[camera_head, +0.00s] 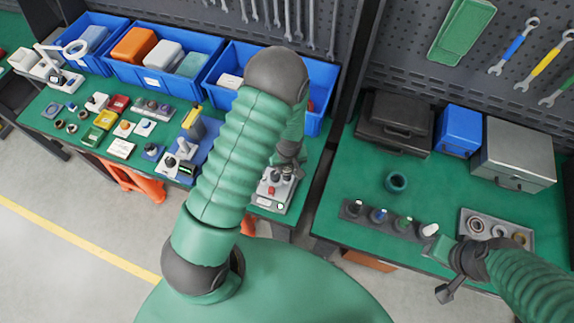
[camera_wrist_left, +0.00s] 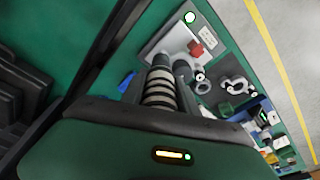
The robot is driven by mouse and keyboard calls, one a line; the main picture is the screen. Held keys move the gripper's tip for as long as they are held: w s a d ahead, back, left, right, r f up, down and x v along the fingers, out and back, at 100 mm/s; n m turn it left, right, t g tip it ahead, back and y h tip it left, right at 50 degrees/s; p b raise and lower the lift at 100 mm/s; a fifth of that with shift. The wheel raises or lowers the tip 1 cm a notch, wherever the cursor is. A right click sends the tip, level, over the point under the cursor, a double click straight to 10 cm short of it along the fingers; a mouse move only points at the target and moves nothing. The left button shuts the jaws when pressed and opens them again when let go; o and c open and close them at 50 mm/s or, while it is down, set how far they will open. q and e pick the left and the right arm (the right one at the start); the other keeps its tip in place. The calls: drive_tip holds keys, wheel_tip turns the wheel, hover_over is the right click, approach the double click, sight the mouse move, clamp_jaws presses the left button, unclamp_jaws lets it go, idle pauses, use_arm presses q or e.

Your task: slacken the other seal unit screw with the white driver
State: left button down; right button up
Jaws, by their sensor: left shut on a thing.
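The seal unit (camera_head: 270,195) is a pale box with a red button and a lit green lamp, near the front edge of the left bench. My left gripper (camera_head: 288,165) is shut at its back end; in the left wrist view a ribbed grey cylinder (camera_wrist_left: 160,90) stands on the unit (camera_wrist_left: 172,38) just beyond my palm. The fingertips and the screws are hidden or too small to tell. The white driver (camera_head: 430,230) shows its pale top at the right end of the dark driver rack (camera_head: 350,211). My right gripper (camera_head: 452,272) is close beside it; its finger gap is unclear.
Black, blue and green drivers stand in the rack. Cases (camera_head: 395,122) line the right bench's back. Blue bins (camera_head: 150,75) and many small parts fill the left bench. A gap separates the benches.

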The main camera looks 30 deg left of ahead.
use_arm(q)
drive_tip(key=shift+d, duration=0.1)
drive_tip(key=shift+a, duration=0.2)
drive_tip(key=shift+d+r, duration=0.1)
drive_tip(key=shift+d, duration=0.05)
idle(0.5)
drive_tip(key=shift+r, duration=0.15)
drive_tip(key=shift+w+r+p, duration=0.1)
drive_tip(key=shift+r+p, duration=0.95)
drive_tip(key=shift+r+p, duration=1.75)
drive_tip(key=shift+r, duration=0.6)
drive_tip(key=shift+f, duration=0.1)
